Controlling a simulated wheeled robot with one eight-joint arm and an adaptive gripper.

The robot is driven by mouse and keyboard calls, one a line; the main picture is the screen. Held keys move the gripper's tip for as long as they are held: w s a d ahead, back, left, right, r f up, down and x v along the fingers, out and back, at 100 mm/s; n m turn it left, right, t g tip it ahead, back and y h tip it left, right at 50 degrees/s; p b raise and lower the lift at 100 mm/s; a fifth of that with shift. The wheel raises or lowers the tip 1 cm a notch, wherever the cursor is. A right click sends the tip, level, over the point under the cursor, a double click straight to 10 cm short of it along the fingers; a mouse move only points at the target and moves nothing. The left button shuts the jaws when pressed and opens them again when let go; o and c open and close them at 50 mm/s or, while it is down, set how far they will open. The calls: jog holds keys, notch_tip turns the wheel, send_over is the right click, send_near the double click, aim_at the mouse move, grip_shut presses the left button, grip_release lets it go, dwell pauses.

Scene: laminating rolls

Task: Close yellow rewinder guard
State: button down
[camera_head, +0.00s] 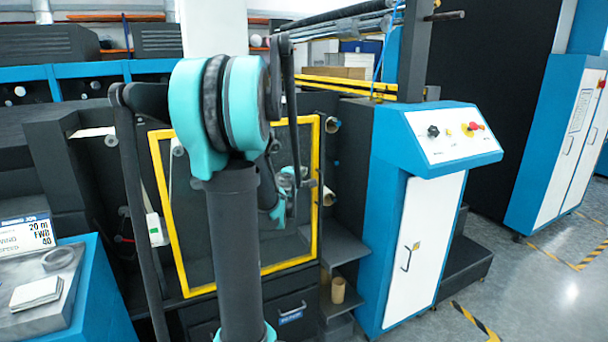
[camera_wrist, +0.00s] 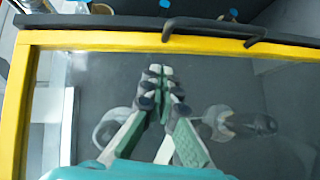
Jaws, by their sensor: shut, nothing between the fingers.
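The yellow rewinder guard is a clear panel in a yellow frame (camera_head: 317,190), standing across the front of the dark machine in the head view. I cannot tell from these frames whether it sits fully against the machine. In the wrist view the yellow frame (camera_wrist: 110,41) runs across the top and down the left side. A dark bar with a dark handle (camera_wrist: 215,29) lies along its upper edge. My gripper (camera_wrist: 160,72) is shut and empty, in front of the clear panel and below the handle in the picture. Contact with the panel is unclear. My arm hides part of the guard in the head view.
A blue control cabinet (camera_head: 391,210) with buttons on its sloped top stands right of the guard. A blue-sided table (camera_head: 90,300) stands at the left front. Cardboard cores (camera_head: 338,290) sit beside the guard. Grey floor (camera_head: 540,300) is clear at the right.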

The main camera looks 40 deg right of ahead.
jog(key=v, duration=0.9)
jog(key=shift+s, duration=0.1)
jog(key=shift+a+f, duration=0.1)
